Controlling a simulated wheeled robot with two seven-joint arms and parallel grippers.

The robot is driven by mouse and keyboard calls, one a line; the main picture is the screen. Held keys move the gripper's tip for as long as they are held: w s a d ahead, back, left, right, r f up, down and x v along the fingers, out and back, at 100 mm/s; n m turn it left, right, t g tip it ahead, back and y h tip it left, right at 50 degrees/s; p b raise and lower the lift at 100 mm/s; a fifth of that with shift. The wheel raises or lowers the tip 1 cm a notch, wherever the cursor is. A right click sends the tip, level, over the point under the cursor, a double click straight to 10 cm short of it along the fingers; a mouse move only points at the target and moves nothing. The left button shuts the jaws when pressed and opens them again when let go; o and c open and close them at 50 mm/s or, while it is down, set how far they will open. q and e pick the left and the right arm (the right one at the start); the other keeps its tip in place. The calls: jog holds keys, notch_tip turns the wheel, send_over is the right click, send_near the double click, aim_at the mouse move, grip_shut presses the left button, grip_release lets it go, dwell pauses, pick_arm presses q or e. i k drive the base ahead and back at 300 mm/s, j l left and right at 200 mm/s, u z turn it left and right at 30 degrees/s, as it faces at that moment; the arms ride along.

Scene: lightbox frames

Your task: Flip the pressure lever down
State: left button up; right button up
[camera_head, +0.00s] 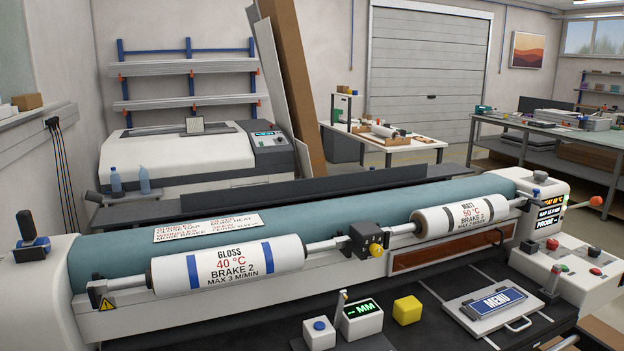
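The laminating machine (400,195) has a long teal roller across the middle. No part is clearly marked as the pressure lever. A rod with a red-orange ball end (595,201) sticks out to the right from the machine's right end housing, close to level. A dark upright knob (28,226) stands on the left end housing. A small upright stick with a reddish top (553,274) stands by the right control box (570,262). Neither of my grippers can be seen.
A gloss film roll (226,267) and a matt film roll (463,214) sit on a shaft in front. The dark front bed holds a green-display box (357,317), a yellow cube (407,310), a blue-button box (319,333) and a menu plate (497,302).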

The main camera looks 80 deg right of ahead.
aim_at(595, 201)
jog(key=z, duration=4.1)
jog(key=i+j+z, duration=0.1)
jog(key=j+z, duration=0.15)
jog(key=i+j, duration=0.1)
jog(key=j, duration=0.35)
